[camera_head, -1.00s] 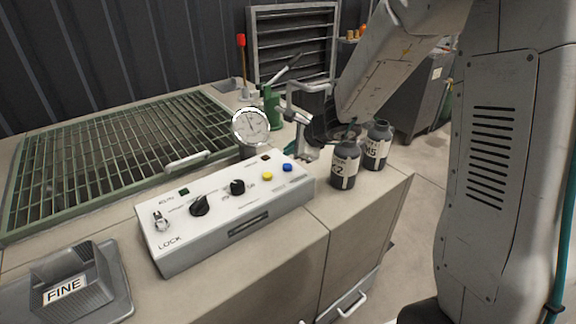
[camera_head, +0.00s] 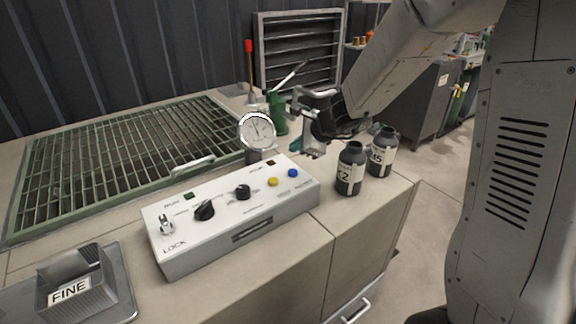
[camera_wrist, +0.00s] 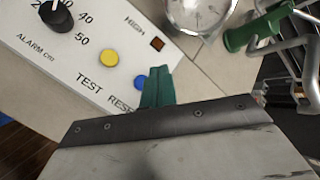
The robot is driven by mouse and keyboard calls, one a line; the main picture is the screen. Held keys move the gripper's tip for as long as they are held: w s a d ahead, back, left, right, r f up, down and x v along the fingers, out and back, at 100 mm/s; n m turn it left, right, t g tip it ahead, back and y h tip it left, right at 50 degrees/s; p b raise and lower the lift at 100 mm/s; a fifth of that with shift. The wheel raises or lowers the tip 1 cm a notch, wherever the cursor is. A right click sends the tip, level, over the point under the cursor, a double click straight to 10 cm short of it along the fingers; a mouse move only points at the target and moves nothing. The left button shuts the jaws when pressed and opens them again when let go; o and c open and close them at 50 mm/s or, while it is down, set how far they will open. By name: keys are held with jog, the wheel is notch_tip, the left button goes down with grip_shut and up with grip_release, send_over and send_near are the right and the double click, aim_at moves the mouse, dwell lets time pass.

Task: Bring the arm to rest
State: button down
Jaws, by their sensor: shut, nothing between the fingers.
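My arm reaches in from the upper right in the head view, bent down over the back of the counter. My gripper (camera_head: 311,152) shows dark jaws with green fingertips, pointing down behind the white control box (camera_head: 238,215). In the wrist view its green fingertips (camera_wrist: 158,86) lie together, with nothing between them, over the box's edge by the blue button (camera_wrist: 140,82). Whether they touch the box cannot be told.
Two dark bottles (camera_head: 350,168) (camera_head: 381,152) stand close to my gripper on the right. A round gauge (camera_head: 257,131) and a green hand pump (camera_head: 277,113) stand to its left. A green grating (camera_head: 120,160) covers the counter's left. A FINE tray (camera_head: 75,280) sits at front left.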

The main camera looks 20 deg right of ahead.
jog(key=s+a+r+n+g+y, duration=0.1)
jog(key=s+a+n+g, duration=0.1)
jog(key=s+n, duration=0.35)
jog(key=s+a+r+n+g, duration=0.1)
jog(key=s+r+n+g, duration=0.1)
jog(key=s+n, duration=0.35)
jog(key=s+a+r+n+g+y, duration=0.1)
jog(key=s+a+n+g, duration=0.15)
jog(key=s, duration=0.55)
jog(key=s+d+r+n+h, duration=0.3)
jog(key=s+d, duration=0.1)
jog(key=s, duration=0.5)
jog(key=s+d+r+n+h, duration=0.3)
jog(key=s+d+n, duration=0.1)
jog(key=s, duration=0.5)
jog(key=shift+r+h, duration=0.3)
jog(key=c, duration=2.1)
grip_release()
jog(key=shift+n, duration=0.25)
jog(key=shift+c, duration=0.2)
